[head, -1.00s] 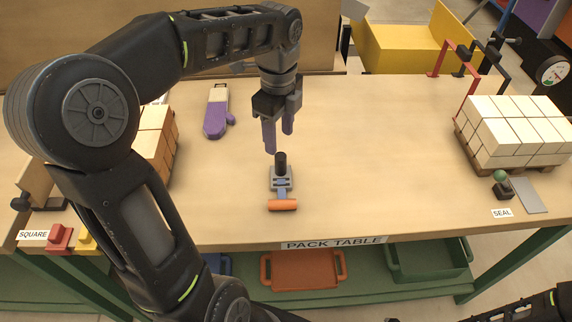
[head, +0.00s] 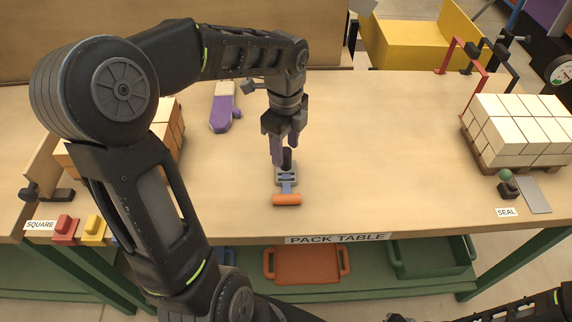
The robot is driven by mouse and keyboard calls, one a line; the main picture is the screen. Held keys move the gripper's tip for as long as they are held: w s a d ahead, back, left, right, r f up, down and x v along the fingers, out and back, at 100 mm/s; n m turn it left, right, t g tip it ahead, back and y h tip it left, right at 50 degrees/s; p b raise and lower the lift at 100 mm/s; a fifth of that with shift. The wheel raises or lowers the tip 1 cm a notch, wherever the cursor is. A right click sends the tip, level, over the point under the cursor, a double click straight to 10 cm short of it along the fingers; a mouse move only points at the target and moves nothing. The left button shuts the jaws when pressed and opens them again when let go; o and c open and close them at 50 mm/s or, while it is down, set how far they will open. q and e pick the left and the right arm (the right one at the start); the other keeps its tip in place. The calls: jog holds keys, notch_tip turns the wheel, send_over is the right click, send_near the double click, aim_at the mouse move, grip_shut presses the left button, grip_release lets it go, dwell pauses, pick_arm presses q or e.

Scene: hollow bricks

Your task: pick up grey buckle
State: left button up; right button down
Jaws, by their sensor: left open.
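A grey buckle (head: 287,179), a flat metal piece with a dark upright knob (head: 287,158), lies on the table near its front middle. A blue strip joins it to an orange handle (head: 287,199) on the front side. My left gripper (head: 284,156) points down just above the buckle. Its purple-grey fingers are apart, with the dark knob between or just behind them; I cannot tell if they touch it. The fingers partly hide the knob. Part of my right arm shows at the bottom right, but its gripper cannot be made out.
The pack table (head: 390,170) is clear right of the buckle. A purple mitten-shaped item (head: 222,112) lies behind left. A pallet of pale bricks (head: 520,130) stands at right, brown bricks (head: 168,135) at left. Red (head: 66,229) and yellow (head: 94,229) pieces lie front left.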

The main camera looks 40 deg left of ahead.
pick_arm(q)
jog(key=shift+f, duration=0.95)
grip_shut()
dwell(0.4)
